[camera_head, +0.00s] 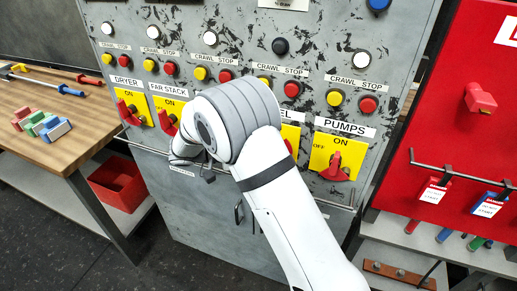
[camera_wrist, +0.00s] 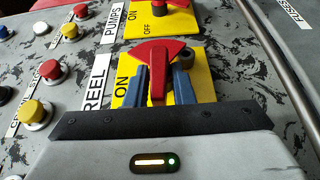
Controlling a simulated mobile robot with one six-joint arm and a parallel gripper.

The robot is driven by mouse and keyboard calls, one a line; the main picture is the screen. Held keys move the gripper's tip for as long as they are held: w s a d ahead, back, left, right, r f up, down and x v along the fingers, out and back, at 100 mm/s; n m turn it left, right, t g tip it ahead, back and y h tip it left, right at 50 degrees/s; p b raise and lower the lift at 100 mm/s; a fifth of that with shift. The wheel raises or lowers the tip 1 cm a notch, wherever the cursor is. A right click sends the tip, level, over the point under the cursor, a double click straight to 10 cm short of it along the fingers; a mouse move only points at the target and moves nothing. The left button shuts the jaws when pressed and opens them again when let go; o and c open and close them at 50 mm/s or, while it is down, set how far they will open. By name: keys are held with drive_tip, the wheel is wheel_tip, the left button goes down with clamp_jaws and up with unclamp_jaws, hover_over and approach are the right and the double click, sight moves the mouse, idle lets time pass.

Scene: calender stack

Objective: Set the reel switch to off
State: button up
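The reel switch has a red handle (camera_wrist: 157,80) on a yellow plate (camera_wrist: 205,88) beside the REEL label (camera_wrist: 95,88). In the wrist view the handle extends down toward my gripper (camera_wrist: 163,85). The word ON shows left of it, and the OFF mark is hidden. My gripper's two blue fingers stand on either side of the handle. The left finger is close to it or touching, while a gap shows at the right finger, so it looks open. In the head view my arm covers most of the switch; part of its yellow plate (camera_head: 291,134) shows.
The PUMPS switch (camera_head: 335,165) is just to the right, with its own plate. Far left are the DRYER (camera_head: 128,110) and FAR STACK (camera_head: 167,122) switches. Crawl and stop buttons line the panel above. A rail (camera_wrist: 275,65) runs along the panel near the switches.

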drive_tip(key=o, duration=0.3)
drive_tip(key=shift+o, duration=0.2)
drive_tip(key=shift+r, duration=0.1)
